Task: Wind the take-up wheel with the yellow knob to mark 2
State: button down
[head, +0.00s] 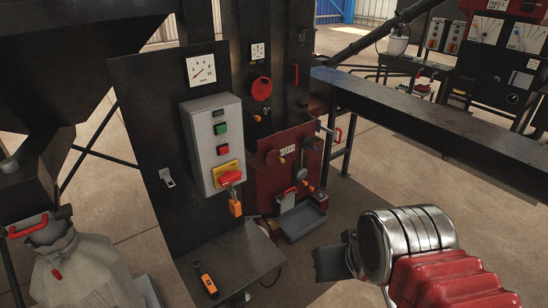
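A red round wheel (261,88) is on the dark upright panel in the middle of the head view. A small orange-yellow part (257,118) shows just below it, and a white marked plate (258,51) is above. A smaller dark red wheel (273,158) is on the red housing lower down, beside a small pale scale (288,150). I cannot tell for certain which is the take-up wheel, and no mark number is readable. My gripper (330,262) is at the lower right, well apart from both wheels. Its fingers are mostly hidden, so its opening is unclear.
A grey control box (215,145) with a red switch and a hanging orange tag (235,208) stands left of the wheels. An orange handheld device (206,280) lies on the dark shelf (232,265). A long dark beam (420,120) runs right. Floor between gripper and machine looks clear.

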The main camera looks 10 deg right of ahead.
aim_at(273, 156)
jog(key=z, duration=1.7)
jog(key=i, duration=2.05)
jog(key=z, duration=0.05)
